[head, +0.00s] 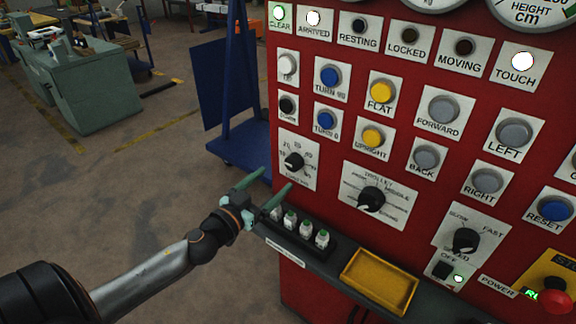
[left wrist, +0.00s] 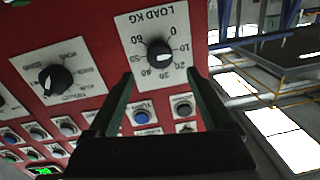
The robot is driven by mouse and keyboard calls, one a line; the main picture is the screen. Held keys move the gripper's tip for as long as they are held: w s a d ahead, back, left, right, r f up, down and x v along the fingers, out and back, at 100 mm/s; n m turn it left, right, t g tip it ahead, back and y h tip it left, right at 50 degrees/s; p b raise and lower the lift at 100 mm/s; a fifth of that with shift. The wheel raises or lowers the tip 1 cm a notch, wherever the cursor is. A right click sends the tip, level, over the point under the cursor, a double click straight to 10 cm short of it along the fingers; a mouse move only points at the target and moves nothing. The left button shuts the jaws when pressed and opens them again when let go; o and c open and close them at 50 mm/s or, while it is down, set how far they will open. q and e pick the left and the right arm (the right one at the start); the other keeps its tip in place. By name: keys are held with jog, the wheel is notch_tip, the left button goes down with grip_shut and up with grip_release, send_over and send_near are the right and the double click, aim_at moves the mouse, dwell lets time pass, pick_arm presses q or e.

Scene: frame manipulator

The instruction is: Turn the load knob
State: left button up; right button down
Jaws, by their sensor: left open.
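The load knob (head: 293,161) is a small black dial on a white plate at the left side of the red panel. In the left wrist view the knob (left wrist: 160,52) shows upside down on its plate marked LOAD KG, with numbers around it. My left gripper (head: 277,178) is open and empty, its two green fingers pointing toward the panel, just in front of the knob's plate. In the left wrist view the knob appears between and beyond the fingertips (left wrist: 159,74), with no visible contact. My right gripper is not in view.
The trolley knob (head: 371,199) and speed knob (head: 466,241) are to the right. Below the load plate, a ledge carries a dark rack (head: 300,240) of small green-topped items, close under my gripper, and a yellow tray (head: 380,281). Several buttons fill the panel above.

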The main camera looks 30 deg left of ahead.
aim_at(291, 165)
pick_arm(q)
jog(key=shift+w+d+p, duration=0.15)
jog(key=shift+w+p, duration=0.35)
jog(key=shift+w, duration=2.9)
grip_shut()
